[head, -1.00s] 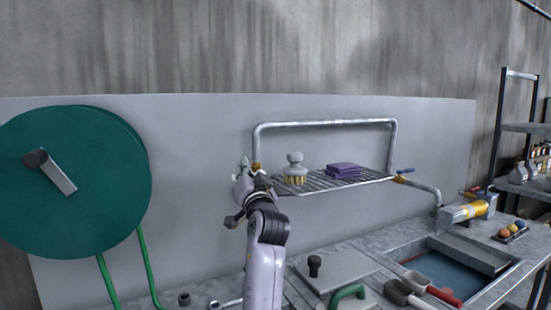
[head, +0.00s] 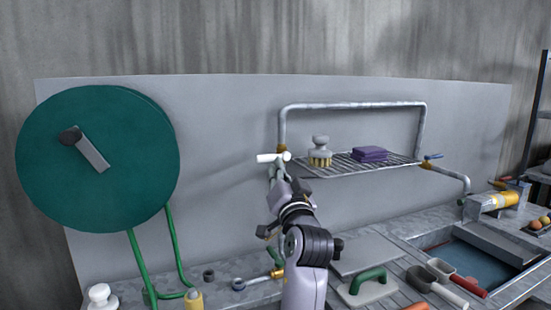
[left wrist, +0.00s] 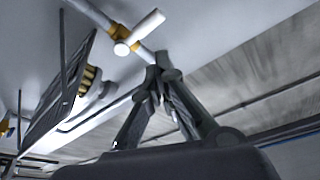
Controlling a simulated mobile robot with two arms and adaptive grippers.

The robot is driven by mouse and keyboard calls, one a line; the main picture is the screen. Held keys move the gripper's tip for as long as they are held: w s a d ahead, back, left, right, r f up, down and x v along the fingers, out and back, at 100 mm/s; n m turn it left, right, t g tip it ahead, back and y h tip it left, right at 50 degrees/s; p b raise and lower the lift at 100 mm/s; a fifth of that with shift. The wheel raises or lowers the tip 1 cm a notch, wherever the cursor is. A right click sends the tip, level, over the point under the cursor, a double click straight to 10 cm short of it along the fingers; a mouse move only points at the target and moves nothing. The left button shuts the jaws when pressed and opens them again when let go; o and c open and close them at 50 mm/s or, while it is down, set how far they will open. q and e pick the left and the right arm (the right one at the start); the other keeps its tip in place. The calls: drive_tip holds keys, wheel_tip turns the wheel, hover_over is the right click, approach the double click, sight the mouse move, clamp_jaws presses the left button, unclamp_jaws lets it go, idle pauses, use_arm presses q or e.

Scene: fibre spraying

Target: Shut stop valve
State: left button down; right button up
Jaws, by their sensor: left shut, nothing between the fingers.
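A valve with a white lever handle (head: 272,157) and a brass fitting (head: 282,148) sits at the left end of the bent grey pipe (head: 350,105). The handle points left, nearly level, in the head view. It also shows in the left wrist view (left wrist: 147,25), crossing the pipe at a slant. My left gripper (head: 277,171) is shut and empty just below the handle. In the left wrist view its fingertips (left wrist: 163,66) meet beside the pipe; I cannot tell if they touch it. My right gripper is out of view.
A wire shelf (head: 350,166) holds a brush (head: 320,150) and purple sponges (head: 370,153) right of my gripper. A green hose reel (head: 110,185) is on the left. Scoops (head: 428,283) lie by the sink (head: 480,262) below. Bare panel lies between reel and valve.

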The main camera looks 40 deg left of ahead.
use_arm(q)
drive_tip(key=shift+v, duration=1.5)
